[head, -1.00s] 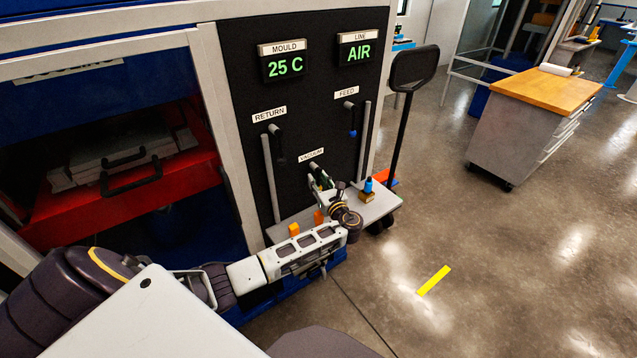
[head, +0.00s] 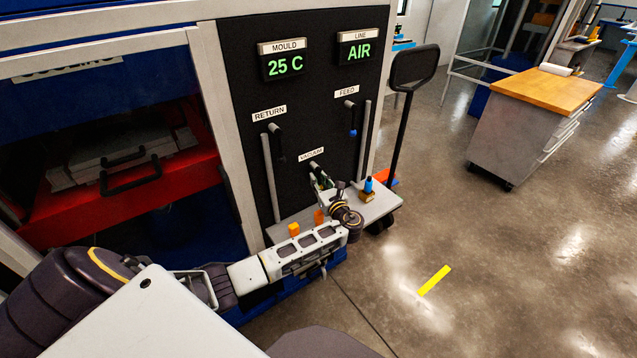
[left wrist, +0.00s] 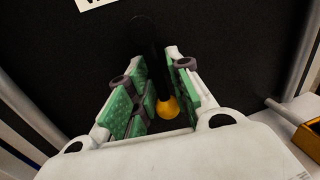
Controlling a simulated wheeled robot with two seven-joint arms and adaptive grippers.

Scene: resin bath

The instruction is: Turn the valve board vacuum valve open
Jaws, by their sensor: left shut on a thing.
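The black valve board (head: 310,100) stands upright in the head view. Its VACUUM label (head: 311,154) sits low on it, above the vacuum valve, whose pivot (head: 314,166) shows just below the label. The rest of the lever is mostly hidden behind my gripper. In the left wrist view the vacuum valve lever (left wrist: 167,107) is black with a yellow tip and lies between the green finger pads. My left gripper (head: 322,184) is shut on this lever, and it also shows in the left wrist view (left wrist: 153,92). My right gripper is not in view.
A grey shelf (head: 378,207) under the board carries orange blocks (head: 293,229) and a small blue-topped item (head: 368,186). RETURN (head: 278,145) and FEED (head: 352,120) levers and vertical pipes flank the valve. Open floor lies to the right, before a wooden-topped cabinet (head: 545,90).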

